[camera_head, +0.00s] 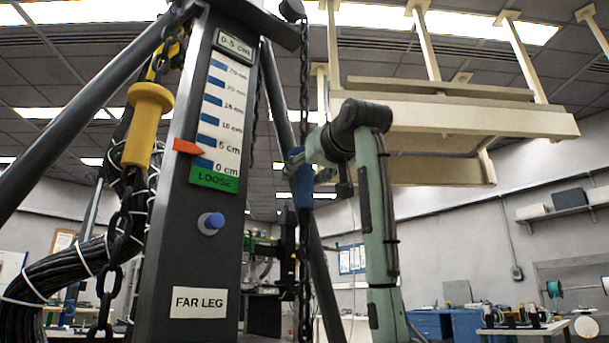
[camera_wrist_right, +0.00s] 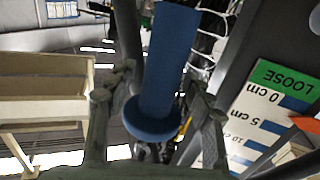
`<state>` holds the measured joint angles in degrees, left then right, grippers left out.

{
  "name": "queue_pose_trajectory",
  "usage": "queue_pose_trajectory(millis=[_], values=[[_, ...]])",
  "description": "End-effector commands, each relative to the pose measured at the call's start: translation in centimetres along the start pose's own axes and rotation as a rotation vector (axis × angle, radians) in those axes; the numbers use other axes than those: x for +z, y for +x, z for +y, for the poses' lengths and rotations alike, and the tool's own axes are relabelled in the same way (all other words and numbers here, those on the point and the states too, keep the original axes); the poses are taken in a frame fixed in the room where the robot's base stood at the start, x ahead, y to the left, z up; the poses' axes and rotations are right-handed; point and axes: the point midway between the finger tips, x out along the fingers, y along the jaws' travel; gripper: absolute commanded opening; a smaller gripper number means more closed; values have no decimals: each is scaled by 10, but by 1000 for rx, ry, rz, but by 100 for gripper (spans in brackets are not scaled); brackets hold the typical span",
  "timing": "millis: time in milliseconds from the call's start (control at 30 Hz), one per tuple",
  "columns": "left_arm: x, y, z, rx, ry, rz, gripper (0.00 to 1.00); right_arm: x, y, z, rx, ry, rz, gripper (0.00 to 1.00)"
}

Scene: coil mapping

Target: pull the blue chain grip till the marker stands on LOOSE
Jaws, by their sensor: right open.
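The blue chain grip (camera_head: 303,187) hangs on a dark chain right of the post in the head view. It fills the middle of the right wrist view (camera_wrist_right: 168,70) as a blue rod with a wide round flange. My right gripper (camera_head: 299,160) is at the grip. In the wrist view its open fingers (camera_wrist_right: 158,100) stand on either side of the grip; contact is not clear. The orange-red marker (camera_head: 187,147) points at about 5 cm on the white scale (camera_head: 222,108), above the green LOOSE band (camera_head: 214,179). My left gripper is not in view.
A yellow grip (camera_head: 149,112) hangs on a chain left of the post (camera_head: 174,235), by a thick black cable bundle (camera_head: 55,285). The post has a blue button (camera_head: 211,222) and a FAR LEG label (camera_head: 198,303). A dark leg (camera_head: 322,285) slants behind the chain.

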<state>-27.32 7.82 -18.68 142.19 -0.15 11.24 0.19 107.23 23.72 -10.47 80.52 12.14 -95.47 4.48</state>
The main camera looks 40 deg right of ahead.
Motion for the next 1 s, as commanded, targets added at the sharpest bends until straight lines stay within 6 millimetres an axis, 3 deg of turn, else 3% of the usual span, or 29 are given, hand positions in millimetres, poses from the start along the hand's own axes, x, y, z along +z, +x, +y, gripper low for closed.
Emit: queue_pose_trajectory(millis=[200,600,1000], values=[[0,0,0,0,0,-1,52,0,0,0,0,0,0,49],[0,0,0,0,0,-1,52,0,0,0,0,0,0,0],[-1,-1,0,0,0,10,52,6,5,-2,-1,-1,0,0]])
